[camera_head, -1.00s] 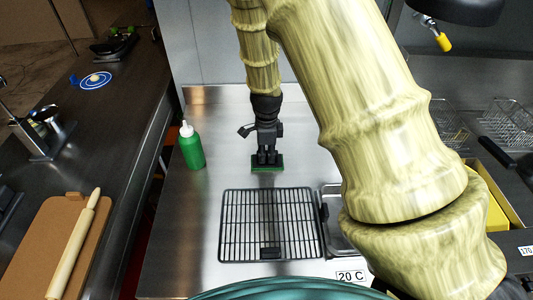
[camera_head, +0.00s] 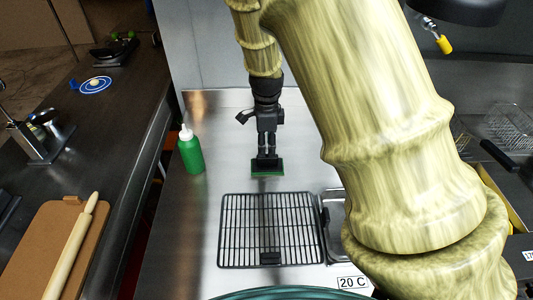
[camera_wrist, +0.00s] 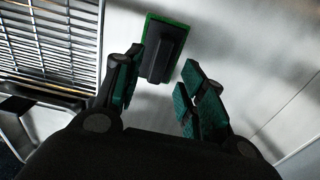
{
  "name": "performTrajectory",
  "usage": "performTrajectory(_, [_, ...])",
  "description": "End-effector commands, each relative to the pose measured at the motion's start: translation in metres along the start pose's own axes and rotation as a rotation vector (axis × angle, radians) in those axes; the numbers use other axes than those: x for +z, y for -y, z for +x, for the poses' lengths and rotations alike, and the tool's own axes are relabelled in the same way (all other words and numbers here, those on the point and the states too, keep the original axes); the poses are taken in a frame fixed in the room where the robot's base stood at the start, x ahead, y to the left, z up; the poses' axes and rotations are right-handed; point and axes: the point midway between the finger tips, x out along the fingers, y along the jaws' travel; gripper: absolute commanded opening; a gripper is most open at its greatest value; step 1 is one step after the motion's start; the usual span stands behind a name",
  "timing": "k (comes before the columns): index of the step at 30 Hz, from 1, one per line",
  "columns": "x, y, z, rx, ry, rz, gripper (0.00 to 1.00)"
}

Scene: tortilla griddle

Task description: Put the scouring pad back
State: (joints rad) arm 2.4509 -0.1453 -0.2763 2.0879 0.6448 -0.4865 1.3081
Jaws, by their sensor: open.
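The scouring pad (camera_head: 268,173) is a flat green pad with a black block handle on top. It lies on the steel counter behind the wire rack. In the wrist view the pad (camera_wrist: 164,47) shows its black handle and green edge, beyond the fingertips. My gripper (camera_head: 267,147) is directly above the pad in the head view, pointing down. In the wrist view my gripper (camera_wrist: 155,88) has its fingers spread apart, with nothing between the pads. The handle appears clear of the fingers.
A black wire rack (camera_head: 270,230) lies in front of the pad, with a steel pan (camera_head: 334,225) to its right. A green bottle (camera_head: 191,151) stands to the left. The steel counter (camera_head: 225,125) around the pad is bare. My arm hides much of the right side.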

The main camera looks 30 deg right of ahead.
Motion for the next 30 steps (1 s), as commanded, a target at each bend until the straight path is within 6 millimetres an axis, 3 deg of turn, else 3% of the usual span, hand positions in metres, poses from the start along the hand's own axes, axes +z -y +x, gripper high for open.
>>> performTrajectory(6, [0.0, 0.001, -0.032, -0.003, -0.001, -0.001, 0.41])
performTrajectory(12, [0.0, 0.001, -0.051, -0.001, 0.001, -0.001, 0.41])
performTrajectory(30, [-0.001, -0.001, -0.061, 0.002, -0.004, -0.009, 0.41])
